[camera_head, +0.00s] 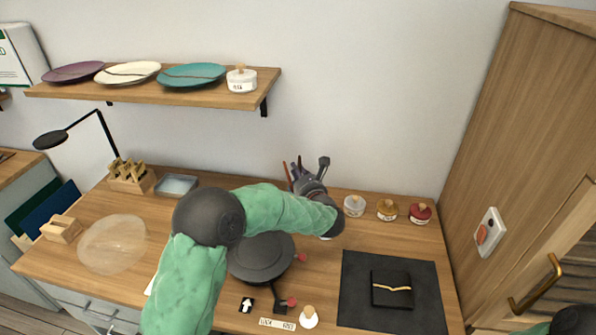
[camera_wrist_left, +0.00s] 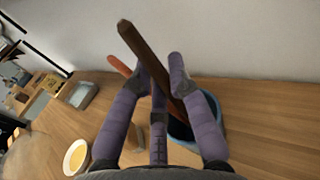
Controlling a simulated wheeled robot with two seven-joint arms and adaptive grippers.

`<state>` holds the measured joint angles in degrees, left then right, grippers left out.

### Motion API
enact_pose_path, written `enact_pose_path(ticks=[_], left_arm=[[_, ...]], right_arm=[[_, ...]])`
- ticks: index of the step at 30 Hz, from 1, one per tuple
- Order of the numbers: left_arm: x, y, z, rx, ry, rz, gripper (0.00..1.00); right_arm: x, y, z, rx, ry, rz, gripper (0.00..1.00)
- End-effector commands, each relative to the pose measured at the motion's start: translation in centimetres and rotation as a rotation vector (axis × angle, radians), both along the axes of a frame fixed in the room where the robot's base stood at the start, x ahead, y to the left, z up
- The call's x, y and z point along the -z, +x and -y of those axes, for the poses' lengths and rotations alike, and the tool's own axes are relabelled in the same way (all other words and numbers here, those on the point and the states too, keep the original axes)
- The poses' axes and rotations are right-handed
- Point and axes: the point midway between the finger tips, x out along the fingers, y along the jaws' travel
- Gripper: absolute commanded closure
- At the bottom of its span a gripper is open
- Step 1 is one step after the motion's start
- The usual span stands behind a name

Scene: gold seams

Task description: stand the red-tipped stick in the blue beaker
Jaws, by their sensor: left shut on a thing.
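My left gripper (camera_wrist_left: 160,62) is at the back of the counter. In the wrist view its purple fingers are shut on a dark brown stick (camera_wrist_left: 140,42), which slants from upper left to lower right. The stick's lower part reaches over or into the blue beaker (camera_wrist_left: 221,112), which is partly hidden behind the right finger. An orange-red stick end (camera_wrist_left: 118,66) shows left of the left finger; I cannot tell whether it belongs to another stick. In the head view the left gripper (camera_head: 296,170) hides the beaker. My right gripper is out of view.
Several small jars, one with a red body (camera_head: 420,213), stand at the back right. A dark mat (camera_head: 355,300) with a black case lies front right. A shelf (camera_head: 180,91) with plates hangs above.

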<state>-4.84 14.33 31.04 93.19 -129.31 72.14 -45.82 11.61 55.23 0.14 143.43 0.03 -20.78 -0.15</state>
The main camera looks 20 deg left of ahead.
Motion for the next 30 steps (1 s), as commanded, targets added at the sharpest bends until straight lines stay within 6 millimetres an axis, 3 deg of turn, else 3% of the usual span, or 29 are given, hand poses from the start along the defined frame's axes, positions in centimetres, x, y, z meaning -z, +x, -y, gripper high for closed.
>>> enact_pose_path(ticks=[11, 12, 14, 15, 25, 30], left_arm=[[0.3, 0.0, 0.0, 0.000, 0.000, 0.001, 1.00], [0.3, 0.0, 0.0, 0.000, 0.000, 0.001, 0.74], [0.3, 0.0, 0.0, 0.000, 0.000, 0.001, 0.57], [0.3, 0.0, 0.0, 0.000, -0.001, 0.001, 0.55], [0.3, -0.1, 0.1, 0.000, 0.000, 0.000, 0.55], [0.2, -1.2, 1.3, 0.003, -0.002, 0.000, 0.55]], right_arm=[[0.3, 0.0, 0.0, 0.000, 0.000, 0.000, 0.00], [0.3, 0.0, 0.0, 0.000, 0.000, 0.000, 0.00], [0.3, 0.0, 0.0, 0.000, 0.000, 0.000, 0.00], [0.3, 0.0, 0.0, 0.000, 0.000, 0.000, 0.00], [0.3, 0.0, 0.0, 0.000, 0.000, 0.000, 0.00], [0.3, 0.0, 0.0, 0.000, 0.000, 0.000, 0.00]])
